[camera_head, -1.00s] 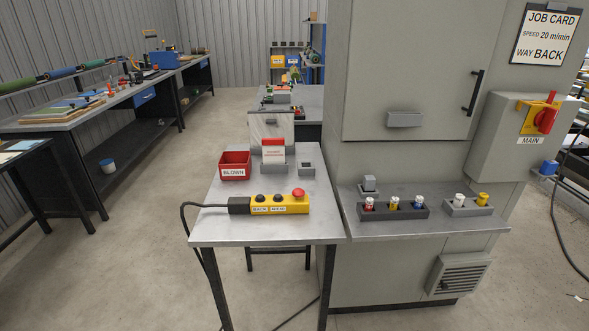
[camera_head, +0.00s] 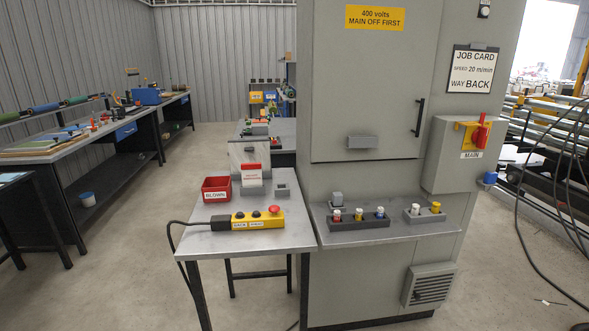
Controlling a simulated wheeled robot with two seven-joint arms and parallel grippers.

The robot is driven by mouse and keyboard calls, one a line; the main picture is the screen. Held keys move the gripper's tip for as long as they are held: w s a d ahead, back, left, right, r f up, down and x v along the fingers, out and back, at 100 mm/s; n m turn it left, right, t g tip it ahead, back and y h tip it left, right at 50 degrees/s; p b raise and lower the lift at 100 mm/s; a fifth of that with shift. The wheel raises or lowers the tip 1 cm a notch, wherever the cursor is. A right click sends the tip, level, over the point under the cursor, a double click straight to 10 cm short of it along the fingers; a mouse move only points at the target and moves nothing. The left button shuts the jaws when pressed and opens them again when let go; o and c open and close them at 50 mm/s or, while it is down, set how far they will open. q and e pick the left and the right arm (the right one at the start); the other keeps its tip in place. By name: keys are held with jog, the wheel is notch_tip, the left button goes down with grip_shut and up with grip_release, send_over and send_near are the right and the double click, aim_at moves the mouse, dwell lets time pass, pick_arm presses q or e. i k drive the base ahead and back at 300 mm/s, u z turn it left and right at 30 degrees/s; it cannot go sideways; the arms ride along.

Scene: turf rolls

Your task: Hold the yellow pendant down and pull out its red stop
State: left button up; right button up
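The yellow pendant (camera_head: 257,220) lies flat on the small grey table in the camera_head view. A black cable runs from the pendant's left end over the table's left edge. I cannot tell from this view whether the stop is pressed in or out. Neither of my grippers is in view.
The table (camera_head: 225,243) stands against a grey cabinet (camera_head: 365,120). Behind the pendant are a red BLOWN bin (camera_head: 216,189) and a red-and-white card holder (camera_head: 252,177). The cabinet's shelf (camera_head: 400,231) holds fuses in dark blocks. Floor at front left is clear.

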aim_at(274, 209)
jog(key=z, duration=0.1)
jog(key=i, duration=0.95)
jog(key=u, duration=0.3)
